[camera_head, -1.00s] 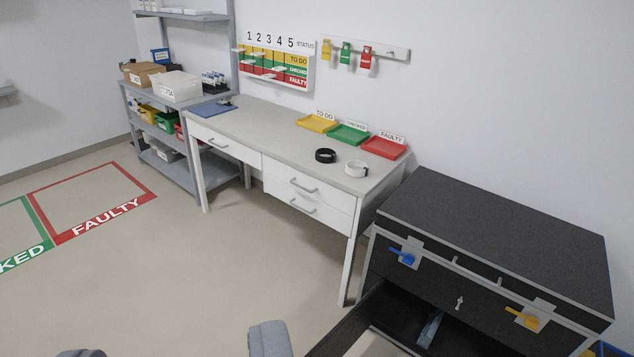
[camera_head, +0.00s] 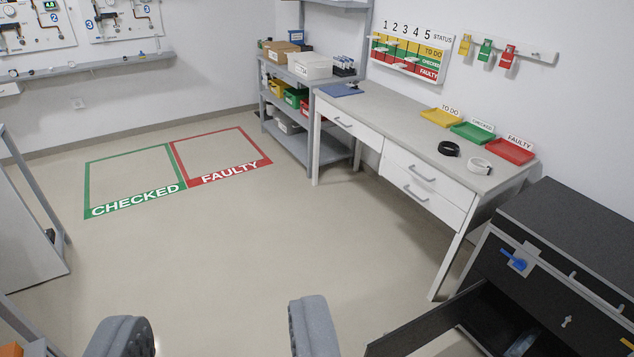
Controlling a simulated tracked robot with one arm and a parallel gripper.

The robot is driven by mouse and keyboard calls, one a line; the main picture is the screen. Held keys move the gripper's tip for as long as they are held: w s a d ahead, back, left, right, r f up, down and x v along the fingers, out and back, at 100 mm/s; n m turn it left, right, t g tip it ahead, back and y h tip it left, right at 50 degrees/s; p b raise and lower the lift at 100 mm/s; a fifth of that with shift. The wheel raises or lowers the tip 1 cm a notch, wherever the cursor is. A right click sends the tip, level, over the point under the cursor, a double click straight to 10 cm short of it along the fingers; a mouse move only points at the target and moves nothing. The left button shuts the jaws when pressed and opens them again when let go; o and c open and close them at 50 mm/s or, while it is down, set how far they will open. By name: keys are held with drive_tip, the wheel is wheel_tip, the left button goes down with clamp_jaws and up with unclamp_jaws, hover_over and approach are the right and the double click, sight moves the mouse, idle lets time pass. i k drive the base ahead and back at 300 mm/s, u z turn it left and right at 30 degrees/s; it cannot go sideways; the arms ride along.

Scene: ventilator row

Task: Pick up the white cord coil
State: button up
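The white cord coil (camera_head: 479,165) lies on the grey worktop of the table (camera_head: 395,115), near its right front corner. A black coil (camera_head: 449,149) lies just left of it, apart from it. My gripper (camera_head: 215,335) shows at the bottom of the picture, its two grey fingers wide apart with only floor visible between them. It is far from the white coil, to the left and nearer to me.
Yellow, green and red trays (camera_head: 510,151) stand behind the coils. A black cabinet (camera_head: 570,240) with an open drawer (camera_head: 430,330) stands at the right. A shelf rack (camera_head: 312,140) adjoins the table's far end. The marked floor (camera_head: 250,240) is clear.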

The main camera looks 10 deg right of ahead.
sight(483, 162)
drive_tip(key=u, duration=0.25)
drive_tip(key=i, duration=2.6)
drive_tip(key=z, duration=0.6)
drive_tip(key=i, duration=1.25)
drive_tip(key=z, duration=1.35)
drive_tip(key=i, duration=1)
drive_tip(key=z, duration=0.6)
